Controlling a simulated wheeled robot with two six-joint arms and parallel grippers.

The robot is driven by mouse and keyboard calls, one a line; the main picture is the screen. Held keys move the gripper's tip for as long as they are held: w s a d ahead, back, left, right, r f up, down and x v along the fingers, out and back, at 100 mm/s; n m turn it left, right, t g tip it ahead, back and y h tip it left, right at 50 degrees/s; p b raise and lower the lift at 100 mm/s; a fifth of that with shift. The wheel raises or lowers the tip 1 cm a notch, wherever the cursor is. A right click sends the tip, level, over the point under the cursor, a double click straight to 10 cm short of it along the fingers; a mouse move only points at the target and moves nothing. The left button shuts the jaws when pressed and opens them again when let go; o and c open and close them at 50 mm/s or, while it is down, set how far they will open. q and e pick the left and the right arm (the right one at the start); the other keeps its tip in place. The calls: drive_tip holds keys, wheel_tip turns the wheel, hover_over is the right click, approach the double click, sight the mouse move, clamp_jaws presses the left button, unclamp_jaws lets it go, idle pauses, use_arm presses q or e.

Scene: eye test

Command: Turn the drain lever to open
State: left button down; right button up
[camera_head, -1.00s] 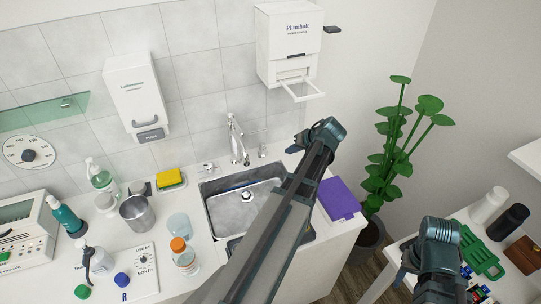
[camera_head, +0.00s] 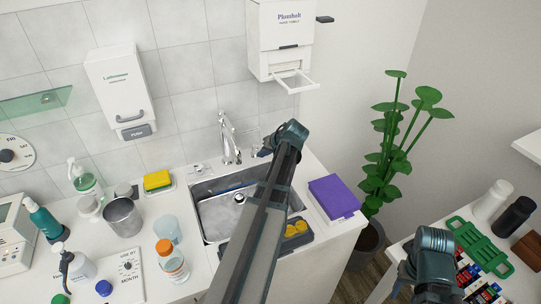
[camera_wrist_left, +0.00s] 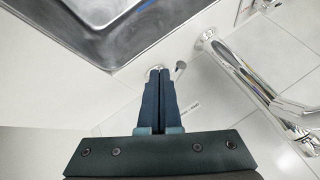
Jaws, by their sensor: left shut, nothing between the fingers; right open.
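The drain lever (camera_wrist_left: 180,66) is a small metal stem with a dark-tipped end, beside a round pale base on the counter near the sink corner. In the head view a small lever (camera_head: 253,149) stands right of the tap, partly behind my arm. My left gripper (camera_wrist_left: 159,72) is shut and empty. Its fingertips overlap the round base in the wrist view, just left of the stem; I cannot tell whether they touch. In the head view the left gripper (camera_head: 265,151) is small and partly hidden. My right gripper (camera_head: 404,284) is far from the sink, at the lower right.
The chrome tap (camera_head: 229,140) stands close to the left gripper. The steel sink (camera_head: 215,212) lies in front, partly covered by my left arm. A purple box (camera_head: 334,197) sits right of the sink. A small label (camera_wrist_left: 190,110) lies near the lever. Bottles crowd the left counter.

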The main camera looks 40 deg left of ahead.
use_arm(q)
drive_tip(key=shift+s+a, duration=0.1)
drive_tip(key=shift+a, duration=0.05)
drive_tip(key=shift+s+a+r, duration=0.1)
drive_tip(key=shift+s+a, duration=0.45)
drive_tip(key=shift+a, duration=0.05)
use_arm(e)
drive_tip(key=shift+d+r, duration=0.1)
drive_tip(key=shift+d, duration=0.05)
drive_tip(key=shift+w, duration=0.1)
